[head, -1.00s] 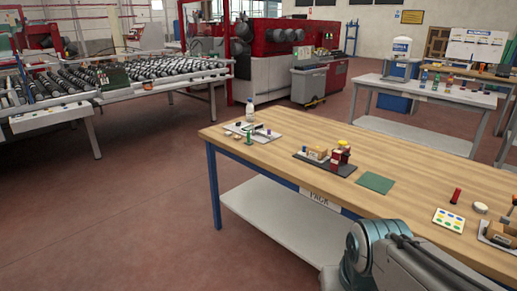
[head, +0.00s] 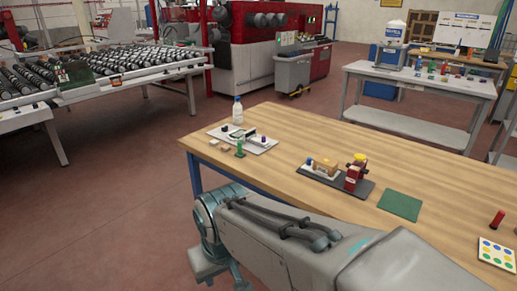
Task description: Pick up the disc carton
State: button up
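My arm crosses the bottom of the head view and bends downward at a teal joint. My gripper is not in view, so its fingers and anything in them are hidden.
The wooden workbench (head: 300,125) also bears a light tray (head: 262,148) with small items, a bottle (head: 238,111), a green mat (head: 400,205), a red cylinder (head: 497,219) and a dotted card (head: 496,254). Bare wood lies behind the dark tray. Open floor lies left.

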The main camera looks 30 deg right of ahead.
aim_at(331, 171)
jog(key=z, duration=0.3)
jog(key=i, duration=1.15)
jog(key=z, duration=1.35)
jog(key=i, duration=0.65)
jog(key=z, duration=0.75)
